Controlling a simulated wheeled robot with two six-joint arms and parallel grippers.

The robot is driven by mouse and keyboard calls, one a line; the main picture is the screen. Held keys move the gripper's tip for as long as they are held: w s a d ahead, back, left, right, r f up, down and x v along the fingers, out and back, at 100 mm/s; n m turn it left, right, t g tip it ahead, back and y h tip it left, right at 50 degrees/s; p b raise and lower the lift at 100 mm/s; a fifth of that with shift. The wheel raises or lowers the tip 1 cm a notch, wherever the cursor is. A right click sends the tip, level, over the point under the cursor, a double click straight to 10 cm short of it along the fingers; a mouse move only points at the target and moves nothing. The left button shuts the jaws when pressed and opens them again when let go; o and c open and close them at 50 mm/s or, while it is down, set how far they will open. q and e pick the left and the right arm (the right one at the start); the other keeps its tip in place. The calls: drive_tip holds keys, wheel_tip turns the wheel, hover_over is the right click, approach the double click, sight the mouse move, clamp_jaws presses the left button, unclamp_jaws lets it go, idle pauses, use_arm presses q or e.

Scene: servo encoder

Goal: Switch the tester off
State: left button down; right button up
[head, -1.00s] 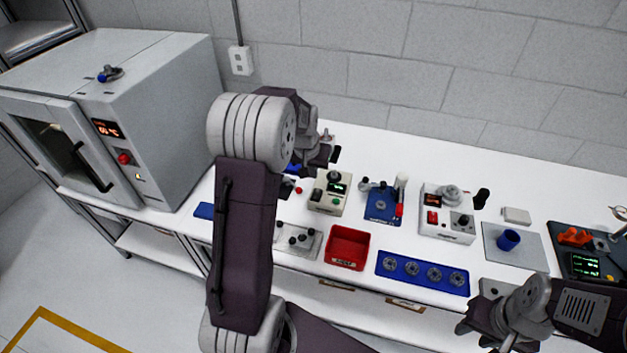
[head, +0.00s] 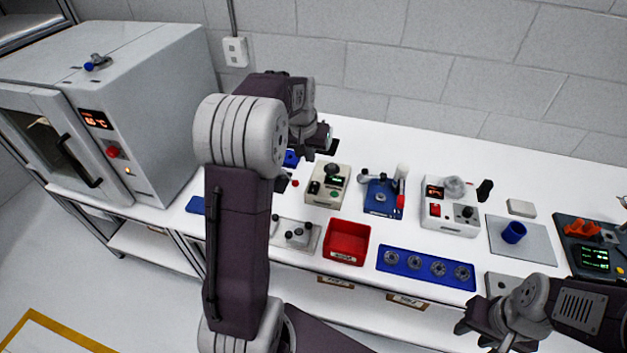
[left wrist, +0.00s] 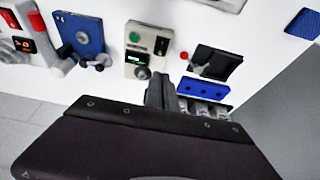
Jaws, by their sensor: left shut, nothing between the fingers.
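A cream box (head: 322,199) that looks like the tester stands on the white bench, with a lit green display, a grey knob, a green button and a black switch. It also shows in the left wrist view (left wrist: 148,52), its display lit; the switch position is too small to read. My left gripper (head: 324,141) is shut and empty, behind the box in the head view. In the left wrist view the shut fingers (left wrist: 160,92) are beside the knob end of the box; contact cannot be told. My right gripper (head: 472,330) looks open and empty at the bench's front edge.
A red tray (head: 347,242), a blue holder with several round parts (head: 427,267) and a blue fixture (head: 381,198) are near the box. A white device (head: 450,216) with a red display stands farther right. An oven (head: 150,120) stands left. The bench's back strip is clear.

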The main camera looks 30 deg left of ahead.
use_arm(q)
drive_tip(key=shift+f, duration=0.1)
drive_tip(key=p, duration=0.1)
approach(314, 184)
drive_tip(key=x, duration=0.5)
drive_tip(key=shift+w, duration=0.3)
drive_tip(key=shift+x, duration=0.75)
drive_tip(key=shift+s, duration=0.1)
drive_tip(key=shift+f, duration=0.35)
drive_tip(key=shift+r, duration=0.1)
drive_tip(key=shift+s, duration=0.1)
